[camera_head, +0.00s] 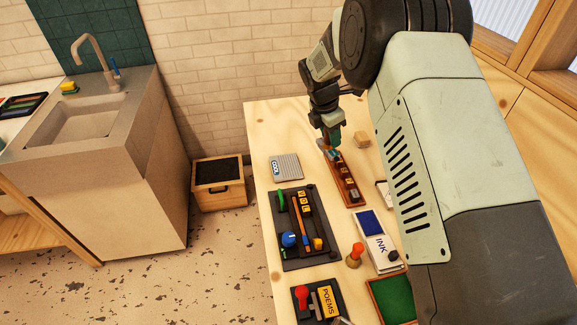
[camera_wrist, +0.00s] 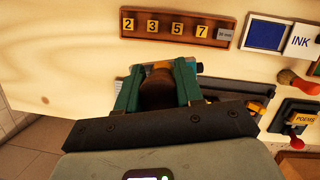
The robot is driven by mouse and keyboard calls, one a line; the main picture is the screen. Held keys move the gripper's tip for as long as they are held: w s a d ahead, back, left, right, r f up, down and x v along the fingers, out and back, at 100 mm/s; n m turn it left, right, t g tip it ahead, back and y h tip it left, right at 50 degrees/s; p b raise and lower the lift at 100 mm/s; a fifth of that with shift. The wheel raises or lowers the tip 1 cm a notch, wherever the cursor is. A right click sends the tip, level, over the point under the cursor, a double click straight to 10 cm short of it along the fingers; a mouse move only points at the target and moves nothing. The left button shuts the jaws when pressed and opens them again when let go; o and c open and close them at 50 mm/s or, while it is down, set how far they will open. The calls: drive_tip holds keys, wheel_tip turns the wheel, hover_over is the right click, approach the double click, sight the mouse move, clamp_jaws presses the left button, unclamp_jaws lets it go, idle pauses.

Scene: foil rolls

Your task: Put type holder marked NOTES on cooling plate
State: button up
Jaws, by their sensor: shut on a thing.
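The cooling plate (camera_head: 286,167) is a light grey ribbed plate with a blue COOL label, lying bare near the table's left edge in the head view. My gripper (camera_head: 329,143) is to its right, near the far end of a wooden type rack. In the wrist view my gripper's green jaws (camera_wrist: 158,86) are shut on a type holder with a rounded brown handle (camera_wrist: 157,93). A yellowish and dark part shows beyond the handle. No NOTES marking can be read on it.
The wooden rack (camera_head: 349,187) holds several yellow number tiles. A dark tray (camera_head: 287,249) with tools lies in front of the plate.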

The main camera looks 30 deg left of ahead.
drive_tip(key=s+a+r+n+y, duration=0.1)
drive_tip(key=s+a+n, duration=0.15)
drive_tip(key=a, duration=0.25)
drive_tip(key=s+a+n+y, duration=0.1)
drive_tip(key=s+a+n, duration=0.1)
drive_tip(key=a+n, duration=0.25)
hover_over(288, 171)
drive_tip(key=shift+m, duration=0.3)
drive_tip(key=x, duration=0.3)
drive_tip(key=s+x, duration=0.1)
drive_tip(key=x, duration=0.2)
drive_tip(key=s+x, duration=0.1)
drive_tip(key=x, duration=0.2)
drive_tip(key=shift+d+f, duration=0.3)
drive_tip(key=shift+f, duration=0.1)
drive_tip(key=shift+f, duration=0.2)
drive_tip(key=o, duration=0.9)
drive_tip(key=v, duration=1.2)
drive_tip(key=shift+s+a+r, duration=0.1)
drive_tip(key=shift+s+a, duration=0.05)
drive_tip(key=shift+s, duration=0.1)
